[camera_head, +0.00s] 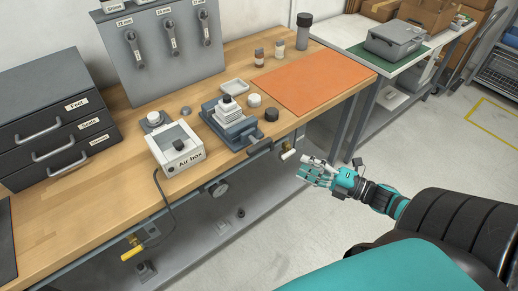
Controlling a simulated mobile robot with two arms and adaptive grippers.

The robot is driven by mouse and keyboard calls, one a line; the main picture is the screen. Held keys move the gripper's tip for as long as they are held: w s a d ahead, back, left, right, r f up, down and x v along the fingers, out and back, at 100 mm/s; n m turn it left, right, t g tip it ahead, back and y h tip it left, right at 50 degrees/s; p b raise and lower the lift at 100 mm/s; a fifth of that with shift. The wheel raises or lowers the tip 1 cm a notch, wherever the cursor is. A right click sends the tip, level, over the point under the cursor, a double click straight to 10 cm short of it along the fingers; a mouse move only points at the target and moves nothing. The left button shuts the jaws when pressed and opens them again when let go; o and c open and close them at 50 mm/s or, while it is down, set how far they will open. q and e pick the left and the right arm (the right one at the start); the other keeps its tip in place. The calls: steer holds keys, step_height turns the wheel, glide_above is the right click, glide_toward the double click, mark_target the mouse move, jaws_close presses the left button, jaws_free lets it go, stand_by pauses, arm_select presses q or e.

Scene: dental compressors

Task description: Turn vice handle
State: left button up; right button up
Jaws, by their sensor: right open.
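A blue-grey vice-like fixture (241,133) stands near the front edge of the wooden bench, with a stacked white part (228,110) on top. I cannot make out its handle for certain. A small white handle-like piece (288,154) sticks out at the bench's front edge, beside a brass fitting. My right gripper (304,170) is open and empty, in front of the bench edge, just right of and below the white piece and apart from it. My left gripper is not in view.
A white air box (177,150) with a cable stands left of the fixture. A yellow-handled valve (132,253) hangs on the bench's front at lower left. Open floor (350,215) lies right of the bench.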

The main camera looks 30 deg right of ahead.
mark_target(263, 148)
steer(key=p+x, duration=0.2)
steer(key=x, duration=1.2)
steer(key=shift+w+a, duration=0.15)
steer(key=shift+w, duration=0.2)
steer(key=shift+w+a, duration=0.15)
steer(key=shift+w, duration=0.15)
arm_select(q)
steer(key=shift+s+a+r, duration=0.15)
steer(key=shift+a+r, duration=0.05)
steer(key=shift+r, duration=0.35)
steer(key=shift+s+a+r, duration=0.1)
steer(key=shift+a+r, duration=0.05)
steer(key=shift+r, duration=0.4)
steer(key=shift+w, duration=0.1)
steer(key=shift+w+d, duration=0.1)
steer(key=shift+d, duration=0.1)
arm_select(e)
jaws_close()
